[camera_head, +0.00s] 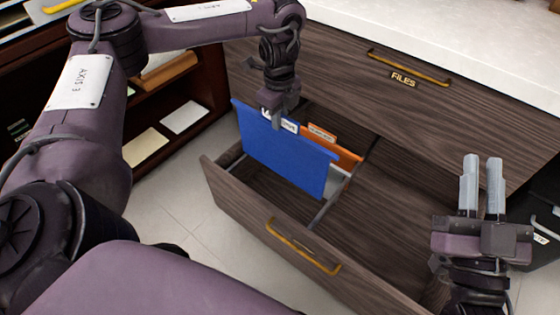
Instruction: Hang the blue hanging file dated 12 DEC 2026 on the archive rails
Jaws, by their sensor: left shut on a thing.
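The blue hanging file (285,155) hangs from my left gripper (272,120), which is shut on its top edge near the white label tab. The label is partly covered and too small to read. The file is over the open wooden drawer (237,197), in front of an orange file (347,157) that is in the drawer. A metal rail (321,213) shows below the blue file's right part; whether the file touches the rails I cannot tell. My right gripper (482,172) is at the right, pointing up, its two fingers apart with nothing between them.
The closed drawer front marked FILES (403,79) with a brass handle is behind the open drawer, under a pale top. A dark shelf (185,92) with papers stands at the left. The open drawer's right part (385,215) looks empty. A black container (540,225) is at the far right.

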